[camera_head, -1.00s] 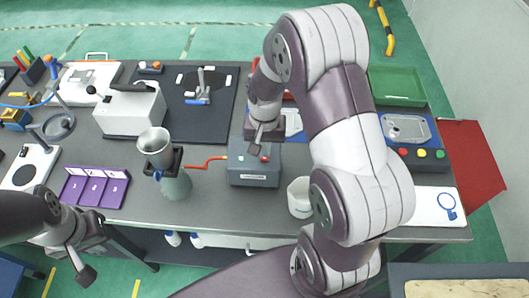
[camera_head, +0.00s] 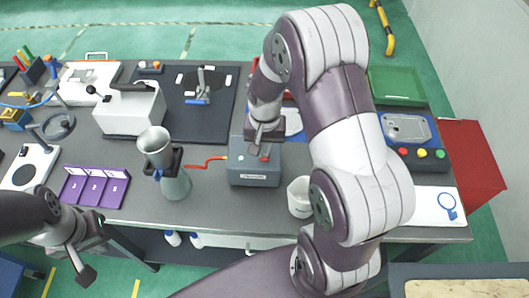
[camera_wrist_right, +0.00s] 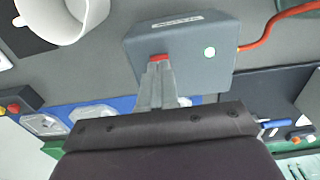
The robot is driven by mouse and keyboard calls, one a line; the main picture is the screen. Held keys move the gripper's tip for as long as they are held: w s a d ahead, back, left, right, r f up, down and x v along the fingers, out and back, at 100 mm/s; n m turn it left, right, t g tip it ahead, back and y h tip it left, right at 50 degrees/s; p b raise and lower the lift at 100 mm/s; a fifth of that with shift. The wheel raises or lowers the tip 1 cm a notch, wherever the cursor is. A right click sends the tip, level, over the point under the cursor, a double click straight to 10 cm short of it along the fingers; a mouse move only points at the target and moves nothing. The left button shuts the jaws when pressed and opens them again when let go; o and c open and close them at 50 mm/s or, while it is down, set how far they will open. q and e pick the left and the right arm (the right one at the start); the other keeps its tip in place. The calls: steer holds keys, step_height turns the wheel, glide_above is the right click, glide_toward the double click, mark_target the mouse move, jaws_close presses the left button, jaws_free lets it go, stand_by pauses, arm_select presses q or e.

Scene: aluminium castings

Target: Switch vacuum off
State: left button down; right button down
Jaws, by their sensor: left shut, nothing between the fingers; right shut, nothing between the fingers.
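The vacuum unit (camera_head: 254,181) is a grey box on the bench with a red hose. Its red button (camera_wrist_right: 158,57) and a round pale-green lamp (camera_wrist_right: 209,53) show on its face in the right wrist view. My right gripper (camera_wrist_right: 157,68) is shut and empty, its fingertips right at the red button and partly covering it; I cannot tell whether they touch or press it. In the head view the right gripper (camera_head: 261,151) is over the box top. My left gripper (camera_head: 86,275) is shut and empty, in front of the bench at the lower left, far from the box.
The red hose (camera_head: 203,163) runs left to a grey-green vessel (camera_head: 175,186) with a metal cup (camera_head: 155,145) above it. A white cup (camera_head: 299,197) stands right of the box. A purple numbered tray (camera_head: 94,186) lies at left. My right arm hides part of the bench.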

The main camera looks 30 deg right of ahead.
steer(key=shift+f+b, duration=0.55)
steer(key=shift+f, duration=0.3)
steer(key=shift+s, duration=0.1)
step_height(320, 180, up, 7)
steer(key=p, duration=0.7)
stand_by(0.4)
